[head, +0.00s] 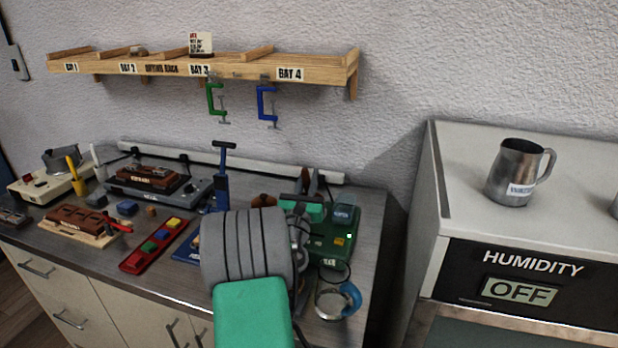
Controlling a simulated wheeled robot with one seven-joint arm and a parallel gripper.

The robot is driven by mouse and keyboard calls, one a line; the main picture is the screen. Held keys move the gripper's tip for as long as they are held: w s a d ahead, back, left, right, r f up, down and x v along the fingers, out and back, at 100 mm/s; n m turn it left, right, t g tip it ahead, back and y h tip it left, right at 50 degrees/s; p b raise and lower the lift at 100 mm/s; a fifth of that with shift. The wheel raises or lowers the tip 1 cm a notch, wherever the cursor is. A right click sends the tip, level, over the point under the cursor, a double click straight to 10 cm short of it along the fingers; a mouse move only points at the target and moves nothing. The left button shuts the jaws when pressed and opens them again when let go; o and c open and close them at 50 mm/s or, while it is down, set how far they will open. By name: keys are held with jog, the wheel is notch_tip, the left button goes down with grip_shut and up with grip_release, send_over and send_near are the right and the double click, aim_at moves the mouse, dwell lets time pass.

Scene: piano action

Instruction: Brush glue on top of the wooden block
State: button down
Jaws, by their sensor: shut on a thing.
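My grey and teal arm fills the lower middle of the head view. My gripper (302,207) is partly visible beyond it, over the right end of the bench. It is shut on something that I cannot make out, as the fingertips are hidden. Brown wooden pieces (80,217) lie on a pale board at the left, and another brown piece (150,178) sits on a grey fixture. A small orange-brown block (151,211) lies between them. I cannot tell which is the wooden block. A metal pot (62,158) stands at the far left beside a yellow handle (75,172).
A red tray (158,244) with coloured blocks lies at mid-bench. A green device (335,238) and a glass jar with a blue handle (336,295) stand at the right. The drying rack (220,68) hangs above with two clamps. A metal jug (517,170) stands on the humidity cabinet.

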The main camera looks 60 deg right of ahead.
notch_tip(320, 180, up, 7)
jog(key=p, duration=0.7)
dwell(0.3)
